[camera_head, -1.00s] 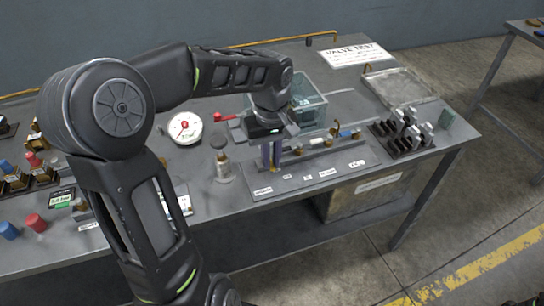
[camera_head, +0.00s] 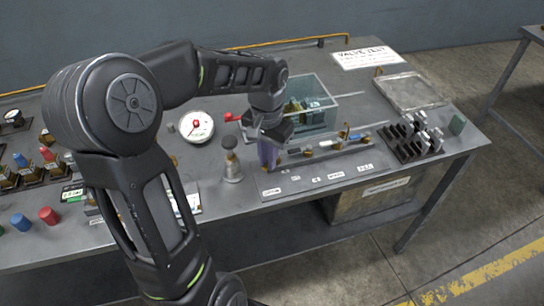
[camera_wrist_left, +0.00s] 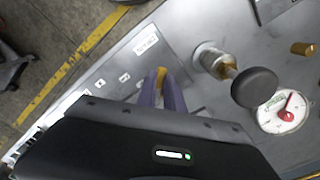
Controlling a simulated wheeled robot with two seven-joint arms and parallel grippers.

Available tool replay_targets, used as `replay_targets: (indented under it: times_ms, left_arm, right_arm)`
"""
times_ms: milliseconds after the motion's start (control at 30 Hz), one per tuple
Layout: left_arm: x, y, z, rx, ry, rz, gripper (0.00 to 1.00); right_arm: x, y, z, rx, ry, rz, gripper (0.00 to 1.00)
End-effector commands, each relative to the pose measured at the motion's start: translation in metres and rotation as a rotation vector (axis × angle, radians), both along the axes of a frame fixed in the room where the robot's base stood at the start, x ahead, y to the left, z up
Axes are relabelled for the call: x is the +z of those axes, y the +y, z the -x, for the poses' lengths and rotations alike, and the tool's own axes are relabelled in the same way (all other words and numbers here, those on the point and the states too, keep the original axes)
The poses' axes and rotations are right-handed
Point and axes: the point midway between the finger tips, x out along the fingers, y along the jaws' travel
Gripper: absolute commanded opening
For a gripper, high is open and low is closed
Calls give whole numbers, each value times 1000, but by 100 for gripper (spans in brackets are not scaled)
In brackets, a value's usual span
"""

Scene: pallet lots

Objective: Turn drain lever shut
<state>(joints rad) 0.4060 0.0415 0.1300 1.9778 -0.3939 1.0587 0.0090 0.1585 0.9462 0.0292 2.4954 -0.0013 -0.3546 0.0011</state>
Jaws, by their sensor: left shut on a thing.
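My left gripper (camera_head: 269,160) reaches down over the left end of the valve row on the bench panel. Its purple fingers are shut on a small yellow-brass piece, taken to be the drain lever (camera_wrist_left: 161,74), at the fingertips in the left wrist view. The fingers hide most of the lever, so its angle cannot be told. The valve row (camera_head: 310,150) runs right from the gripper, with white labels in front; their text is too small to read. My right gripper is out of view.
A post with a round black knob (camera_head: 231,165) stands close left of the gripper. A gauge with a red needle (camera_head: 197,126) lies behind it. A clear bin (camera_head: 320,112) stands behind the valves, and a dark rack (camera_head: 408,148) is at the right.

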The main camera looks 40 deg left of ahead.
Motion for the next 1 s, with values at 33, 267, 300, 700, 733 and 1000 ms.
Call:
replay_targets:
  times_ms: [33, 267, 300, 700, 733, 1000]
  left_arm:
    - [2, 2, -1, -42, -2, -1, 0]
    - [2, 11, -1, -260, -2, -1, 0]
    - [2, 12, -2, -298, -3, -1, 0]
    - [2, 24, -6, -614, -3, -2, 0]
    - [2, 25, -6, -630, -3, -2, 0]
    - [1, 28, -8, -714, -3, -3, 0]
  right_arm:
    - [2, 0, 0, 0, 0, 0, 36]
    - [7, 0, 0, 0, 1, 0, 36]
    - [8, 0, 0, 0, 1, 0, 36]
    - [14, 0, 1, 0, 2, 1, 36]
    - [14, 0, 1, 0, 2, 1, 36]
    - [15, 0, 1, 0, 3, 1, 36]
